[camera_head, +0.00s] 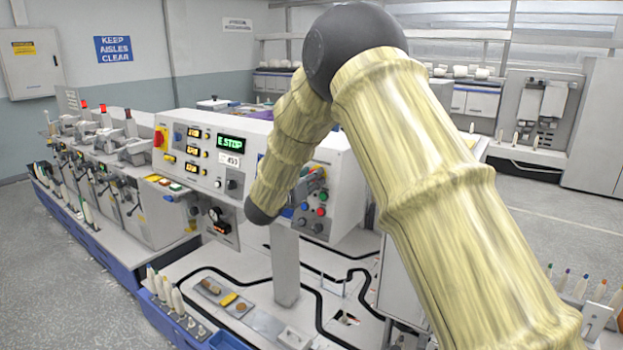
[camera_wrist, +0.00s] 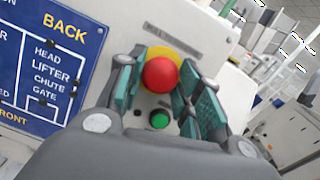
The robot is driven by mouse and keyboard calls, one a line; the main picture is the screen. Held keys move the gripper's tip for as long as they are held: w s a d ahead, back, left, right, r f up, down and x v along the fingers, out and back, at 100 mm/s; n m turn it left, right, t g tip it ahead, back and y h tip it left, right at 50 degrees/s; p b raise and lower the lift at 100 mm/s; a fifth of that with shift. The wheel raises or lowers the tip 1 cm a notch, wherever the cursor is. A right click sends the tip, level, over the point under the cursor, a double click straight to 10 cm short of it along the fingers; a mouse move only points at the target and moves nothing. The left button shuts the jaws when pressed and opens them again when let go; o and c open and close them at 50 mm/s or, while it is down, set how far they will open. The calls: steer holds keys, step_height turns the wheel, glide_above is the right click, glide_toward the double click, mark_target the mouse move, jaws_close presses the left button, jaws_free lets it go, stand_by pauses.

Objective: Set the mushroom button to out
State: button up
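The mushroom button (camera_wrist: 160,73) is a round red head on a yellow collar, on a pale panel in the wrist view. My gripper (camera_wrist: 161,80) has its two teal-padded fingers apart, one to each side of the red head. I cannot tell whether either finger touches it. The view is nearly straight onto the head, so how far it stands out is hard to judge. In the head view my arm hides the gripper and the button. A lit display (camera_head: 232,143) on the machine there reads E.STOP.
A green button (camera_wrist: 159,119) sits just below the mushroom button, between my fingers. A blue sign (camera_wrist: 45,60) is to the left. In the head view, a panel of coloured buttons (camera_head: 313,203) is beside my arm, and a tray (camera_head: 222,299) with small parts lies below.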

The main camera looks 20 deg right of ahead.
jaws_close()
steer(key=shift+s+a+f+b, duration=0.1)
steer(key=shift+a+f+b, duration=0.1)
steer(key=shift+b, duration=0.85)
steer(key=shift+s+a+r+b, duration=0.2)
steer(key=shift+b, duration=0.8)
steer(key=shift+o, duration=2.1)
jaws_free()
steer(key=o, duration=0.3)
steer(key=shift+s+a+r, duration=0.15)
steer(key=shift+a+r, duration=0.05)
steer(key=shift+d, duration=0.1)
steer(key=shift+f, duration=0.1)
